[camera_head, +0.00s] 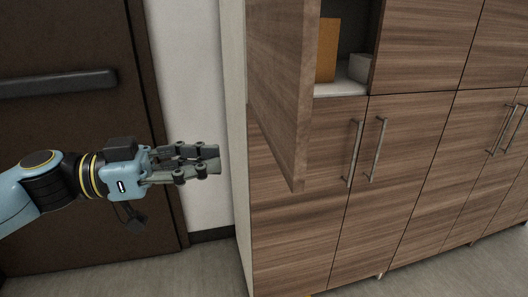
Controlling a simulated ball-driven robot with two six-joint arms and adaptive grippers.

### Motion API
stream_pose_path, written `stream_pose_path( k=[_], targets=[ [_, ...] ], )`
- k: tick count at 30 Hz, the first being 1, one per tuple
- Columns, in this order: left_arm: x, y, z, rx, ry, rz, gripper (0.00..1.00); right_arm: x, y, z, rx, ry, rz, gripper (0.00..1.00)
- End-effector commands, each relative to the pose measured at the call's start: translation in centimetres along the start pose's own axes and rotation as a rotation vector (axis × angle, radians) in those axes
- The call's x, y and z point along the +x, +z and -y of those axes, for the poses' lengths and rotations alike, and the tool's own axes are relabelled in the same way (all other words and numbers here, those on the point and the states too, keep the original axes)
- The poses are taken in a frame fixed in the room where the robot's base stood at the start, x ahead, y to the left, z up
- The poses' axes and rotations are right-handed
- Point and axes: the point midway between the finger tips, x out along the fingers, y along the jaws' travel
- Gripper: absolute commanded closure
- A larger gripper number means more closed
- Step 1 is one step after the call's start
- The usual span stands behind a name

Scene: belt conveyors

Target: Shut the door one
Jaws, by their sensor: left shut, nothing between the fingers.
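A wooden cabinet door (281,84) hangs open at the upper left of the wooden cabinet (410,150) and juts out towards me. Its opening shows part of the inside. My left gripper (217,160) is shut and empty. In the picture it lies to the left of the open door, in front of the white wall, and a gap shows between its fingertips and the door. My right gripper is not in view.
Inside the open compartment are an orange-brown item (327,50) and a pale box (360,68). The lower cabinet doors are shut and have long metal handles (354,154). A dark brown door (70,140) with a horizontal bar (58,83) stands at the left. Grey floor (190,272) shows below.

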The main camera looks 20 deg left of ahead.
Motion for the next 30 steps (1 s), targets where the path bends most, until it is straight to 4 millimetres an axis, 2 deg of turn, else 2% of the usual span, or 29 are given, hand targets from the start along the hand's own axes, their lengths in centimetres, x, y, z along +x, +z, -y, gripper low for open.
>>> stream_pose_path(
  k=[6, 13, 18, 30],
  targets=[
    [4.4, -0.4, 0.1, -0.002, -0.002, -0.008, 1.0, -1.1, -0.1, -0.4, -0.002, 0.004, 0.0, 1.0],
    [7.7, -0.2, 0.1, -0.001, -0.002, -0.004, 1.0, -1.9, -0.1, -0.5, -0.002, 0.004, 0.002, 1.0],
    [8.6, -0.1, 0.0, -0.001, 0.0, -0.001, 1.0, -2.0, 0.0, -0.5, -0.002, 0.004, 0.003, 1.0],
    [8.7, 0.0, 0.1, 0.0, -0.002, 0.0, 1.0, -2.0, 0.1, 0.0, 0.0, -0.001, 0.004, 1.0]
  ],
)
